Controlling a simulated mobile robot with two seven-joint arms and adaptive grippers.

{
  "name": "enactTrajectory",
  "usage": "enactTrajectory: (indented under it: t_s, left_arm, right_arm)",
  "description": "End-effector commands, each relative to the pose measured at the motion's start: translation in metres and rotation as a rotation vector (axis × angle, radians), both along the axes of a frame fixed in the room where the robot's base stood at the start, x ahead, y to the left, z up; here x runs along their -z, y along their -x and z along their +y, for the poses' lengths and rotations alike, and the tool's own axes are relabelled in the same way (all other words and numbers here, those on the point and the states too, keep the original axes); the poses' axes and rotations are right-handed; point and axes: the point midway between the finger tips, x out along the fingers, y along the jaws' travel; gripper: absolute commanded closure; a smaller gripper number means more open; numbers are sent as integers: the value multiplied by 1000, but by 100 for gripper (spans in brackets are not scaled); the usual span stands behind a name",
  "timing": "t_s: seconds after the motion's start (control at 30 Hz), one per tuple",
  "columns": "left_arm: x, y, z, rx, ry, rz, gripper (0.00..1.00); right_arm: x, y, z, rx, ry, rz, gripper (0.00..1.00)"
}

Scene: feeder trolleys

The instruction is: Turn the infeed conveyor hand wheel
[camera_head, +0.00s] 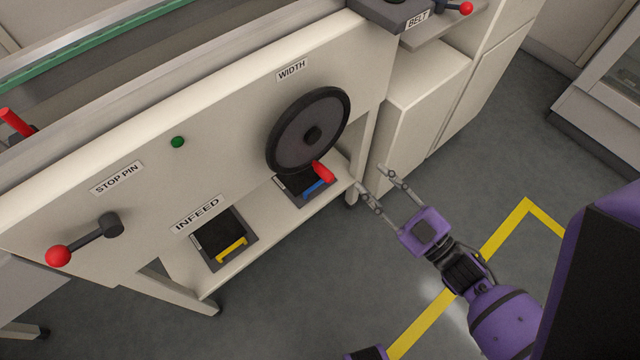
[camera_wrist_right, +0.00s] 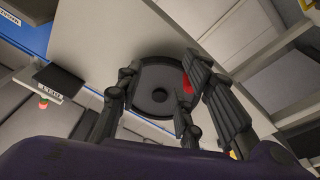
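The dark hand wheel (camera_head: 300,128) is mounted on the cream front panel under the WIDTH label (camera_head: 292,70). Its red handle (camera_head: 323,172) sticks out at the lower right of the rim. My right gripper (camera_head: 374,177) is open and empty, to the right of the red handle and apart from it. In the right wrist view the wheel (camera_wrist_right: 158,95) shows between the spread fingers (camera_wrist_right: 163,70). The red handle (camera_wrist_right: 187,84) is partly hidden behind the right-hand finger. My left gripper is not in view.
The panel also has a STOP PIN lever with a red ball (camera_head: 58,257) and a green button (camera_head: 178,142). Below are trays with a yellow bar (camera_head: 232,249) and a blue bar (camera_head: 314,188). A cream cabinet (camera_head: 425,100) stands right of the wheel. Grey floor is free in front.

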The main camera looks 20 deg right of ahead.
Motion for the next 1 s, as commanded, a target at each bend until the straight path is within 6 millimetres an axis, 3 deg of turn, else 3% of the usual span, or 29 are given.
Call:
enactTrajectory:
  t_s: [0.03,0.1,0.3,0.5,0.6,0.77,1.0]
  left_arm:
    - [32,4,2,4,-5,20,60]
    - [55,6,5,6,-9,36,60]
    - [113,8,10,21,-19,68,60]
    - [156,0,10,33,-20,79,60]
    - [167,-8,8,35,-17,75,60]
    - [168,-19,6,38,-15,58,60]
    - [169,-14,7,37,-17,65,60]
  right_arm:
    - [18,-12,4,-53,16,-70,66]
    - [18,-25,10,-128,34,-181,66]
    - [28,-45,25,-328,84,-443,66]
    - [35,-52,33,-531,140,-679,66]
    - [32,-51,34,-632,172,-790,66]
    - [24,-47,35,-710,197,-869,66]
    - [5,-48,64,-717,197,-879,66]
